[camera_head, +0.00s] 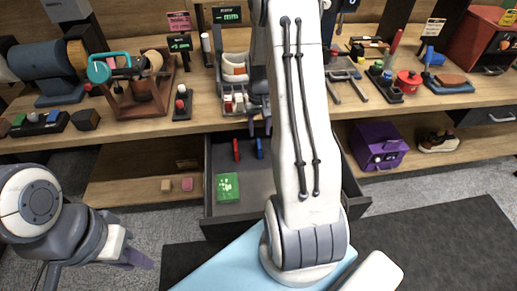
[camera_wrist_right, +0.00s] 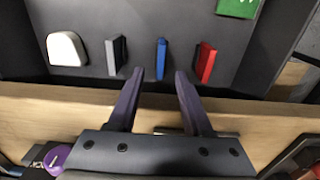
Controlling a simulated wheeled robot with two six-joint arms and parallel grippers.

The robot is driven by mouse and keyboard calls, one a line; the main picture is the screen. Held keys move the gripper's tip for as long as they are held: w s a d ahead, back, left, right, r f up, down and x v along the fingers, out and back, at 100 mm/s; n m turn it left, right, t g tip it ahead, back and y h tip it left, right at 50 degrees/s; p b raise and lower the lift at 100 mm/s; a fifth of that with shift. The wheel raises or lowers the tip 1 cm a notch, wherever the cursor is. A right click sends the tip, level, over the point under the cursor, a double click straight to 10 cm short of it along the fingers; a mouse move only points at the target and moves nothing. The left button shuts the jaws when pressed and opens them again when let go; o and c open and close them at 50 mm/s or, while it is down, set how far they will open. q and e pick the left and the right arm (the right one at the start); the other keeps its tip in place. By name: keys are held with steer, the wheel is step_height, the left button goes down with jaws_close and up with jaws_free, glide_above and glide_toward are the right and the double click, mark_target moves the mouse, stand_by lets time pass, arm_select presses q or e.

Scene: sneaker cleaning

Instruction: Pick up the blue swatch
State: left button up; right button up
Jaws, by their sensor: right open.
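The blue swatch (camera_head: 259,148) stands on edge in the open dark drawer (camera_head: 251,192), right of a red swatch (camera_head: 236,150). In the right wrist view the blue swatch (camera_wrist_right: 161,58) sits between a grey swatch (camera_wrist_right: 115,56) and the red swatch (camera_wrist_right: 206,62). My right gripper (camera_wrist_right: 160,76) is open and empty, with its fingertips apart and pointing toward the blue swatch. In the head view my right arm hides most of this gripper. My left gripper (camera_head: 134,259) hangs at the lower left, away from the drawer; its jaw gap is unclear.
A green box (camera_head: 227,187) lies at the drawer's front left. A white block (camera_wrist_right: 67,49) is in the drawer beyond the grey swatch. The wooden bench edge (camera_wrist_right: 60,104) lies beneath my right gripper. A purple box (camera_head: 378,147) stands on the lower shelf, right of the drawer.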

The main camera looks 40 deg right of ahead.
mark_target(259, 142)
step_height(259, 142, down, 6)
steer(key=shift+w+r, duration=0.15)
jaws_close()
